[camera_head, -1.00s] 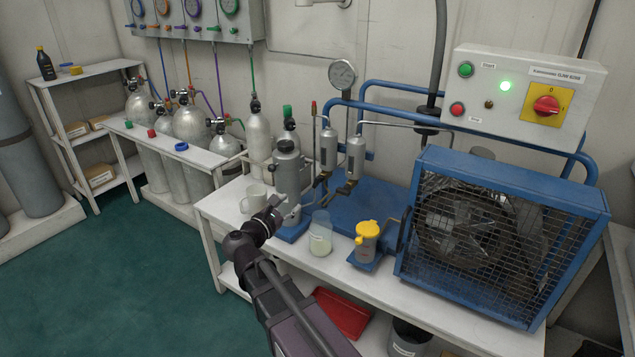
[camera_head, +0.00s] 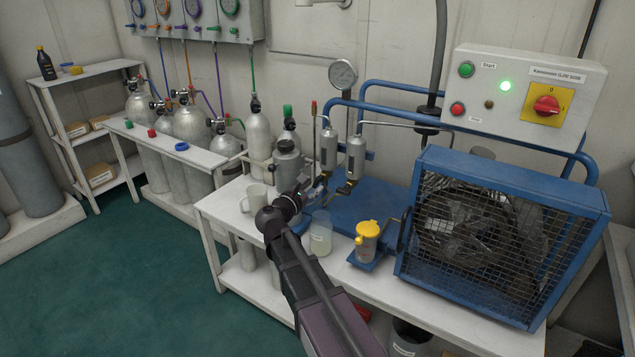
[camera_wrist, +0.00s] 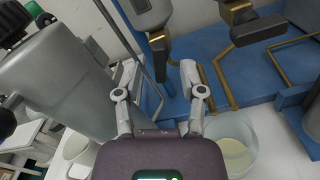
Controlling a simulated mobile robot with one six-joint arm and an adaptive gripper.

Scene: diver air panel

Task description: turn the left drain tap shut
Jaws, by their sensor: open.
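The left drain tap, a dark lever with a brass collar, shows in the wrist view (camera_wrist: 158,56), its lever pointing down in the picture. In the head view it lies under the left grey filter cylinder (camera_head: 328,146), mostly hidden by my gripper. My gripper (camera_wrist: 158,80) is open, its two fingertips apart on either side of the lever's lower end; I cannot tell whether they touch it. In the head view my gripper (camera_head: 314,190) is just in front of the cylinders. The right drain tap (camera_wrist: 258,28) has its dark lever lying sideways.
A large grey cylinder (camera_wrist: 60,75) stands close to the left of my gripper. A beaker with pale liquid (camera_wrist: 236,145) is to the right below, with bent brass pipes (camera_wrist: 222,75) nearby. A white mug (camera_head: 253,197), a yellow-topped cup (camera_head: 367,240) and a caged fan (camera_head: 490,235) share the bench.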

